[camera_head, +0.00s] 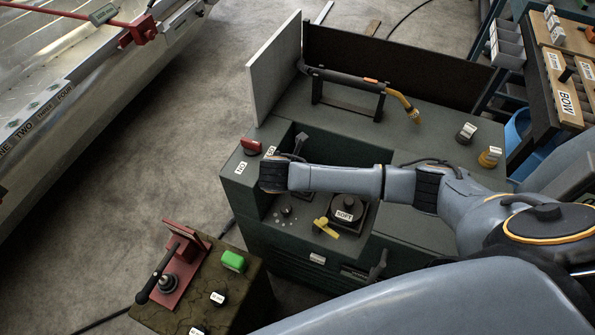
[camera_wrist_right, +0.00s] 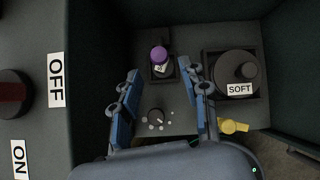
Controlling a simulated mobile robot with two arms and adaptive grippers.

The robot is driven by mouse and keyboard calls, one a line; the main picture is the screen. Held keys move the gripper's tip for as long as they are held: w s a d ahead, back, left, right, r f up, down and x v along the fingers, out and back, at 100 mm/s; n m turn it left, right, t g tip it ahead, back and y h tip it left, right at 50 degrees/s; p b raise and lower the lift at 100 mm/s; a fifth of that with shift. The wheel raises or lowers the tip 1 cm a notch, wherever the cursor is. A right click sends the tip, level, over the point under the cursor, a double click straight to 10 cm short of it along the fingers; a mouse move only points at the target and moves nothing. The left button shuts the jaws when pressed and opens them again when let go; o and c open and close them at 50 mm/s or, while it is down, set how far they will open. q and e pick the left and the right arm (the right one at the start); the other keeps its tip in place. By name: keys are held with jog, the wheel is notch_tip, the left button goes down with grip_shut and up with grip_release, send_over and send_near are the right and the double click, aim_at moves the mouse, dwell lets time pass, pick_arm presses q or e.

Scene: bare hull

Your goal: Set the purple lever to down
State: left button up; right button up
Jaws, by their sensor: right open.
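The purple lever (camera_wrist_right: 158,54) shows in the right wrist view as a round purple knob over a small dark base plate with a partly hidden white label. It stands inside the recessed bay of the dark green cabinet. My right gripper (camera_wrist_right: 162,78) is open, its two blue fingers apart on either side of the space just below the knob in the picture. Nothing is between the fingers, and I see no clear contact with the lever. In the head view my right arm reaches over the bay, and I cannot make out the purple knob there. My left gripper is not in view.
A dial labelled SOFT (camera_wrist_right: 236,75) and a yellow handle (camera_wrist_right: 233,126) sit right of the lever. A small knob (camera_wrist_right: 155,116) lies between the fingers' bases. A red rotary switch (camera_head: 251,147) is on the left ledge. The bay walls (camera_wrist_right: 91,70) stand close around.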

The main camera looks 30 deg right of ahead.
jog(key=shift+v, duration=1.45)
